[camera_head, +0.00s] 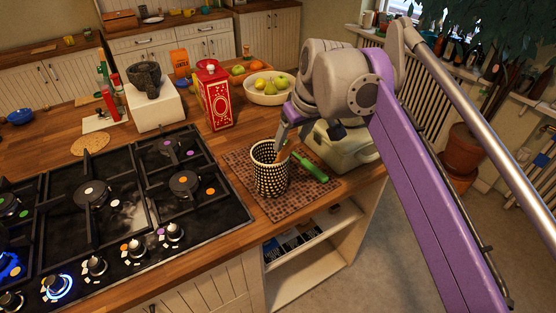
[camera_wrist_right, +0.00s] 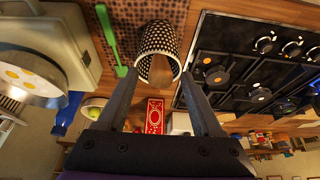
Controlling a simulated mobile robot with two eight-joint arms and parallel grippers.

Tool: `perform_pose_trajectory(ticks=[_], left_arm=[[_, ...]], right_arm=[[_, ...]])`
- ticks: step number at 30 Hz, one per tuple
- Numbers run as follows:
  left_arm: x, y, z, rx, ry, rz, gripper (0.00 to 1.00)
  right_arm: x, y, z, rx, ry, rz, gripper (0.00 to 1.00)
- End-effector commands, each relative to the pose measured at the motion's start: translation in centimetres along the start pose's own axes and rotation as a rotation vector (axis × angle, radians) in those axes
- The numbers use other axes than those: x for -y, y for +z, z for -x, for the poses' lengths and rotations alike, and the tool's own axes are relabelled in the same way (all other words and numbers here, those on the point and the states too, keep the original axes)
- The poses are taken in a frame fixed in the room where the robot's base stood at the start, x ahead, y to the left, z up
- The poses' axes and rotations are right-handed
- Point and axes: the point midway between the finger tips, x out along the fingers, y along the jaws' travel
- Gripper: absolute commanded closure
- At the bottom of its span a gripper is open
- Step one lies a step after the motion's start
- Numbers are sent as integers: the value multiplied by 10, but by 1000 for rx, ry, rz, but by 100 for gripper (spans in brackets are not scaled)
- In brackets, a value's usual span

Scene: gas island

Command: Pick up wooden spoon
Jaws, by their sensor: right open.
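The wooden spoon (camera_head: 281,152) stands in a black-and-white patterned holder (camera_head: 268,175) on a brown mat (camera_head: 290,206). Only a small part of it shows above the rim in the head view, and the wrist view shows its brown end (camera_wrist_right: 160,76) in the holder's mouth. My right gripper (camera_head: 285,138) is just above the holder, its fingers pointing down at it. In the right wrist view its two fingers are apart, on either side of the spoon, with a gap between them. I cannot tell whether either finger touches it. My left gripper is not in view.
A green utensil (camera_head: 311,167) lies right of the holder. A pale appliance (camera_head: 343,150) stands behind it. The gas hob (camera_head: 120,200) is on the left, with a blue flame at its lower left corner. A red box (camera_head: 214,98) and fruit bowl (camera_head: 267,92) stand behind.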

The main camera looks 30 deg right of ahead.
Motion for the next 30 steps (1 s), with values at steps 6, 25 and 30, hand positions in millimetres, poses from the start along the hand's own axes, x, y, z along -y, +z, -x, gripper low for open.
perform_pose_trajectory(ticks=[6,25,30], left_arm=[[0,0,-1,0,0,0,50],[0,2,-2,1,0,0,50],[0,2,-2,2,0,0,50]], right_arm=[[0,0,-19,0,0,1,32],[0,2,-58,0,1,0,47],[0,2,-58,0,0,0,78]])
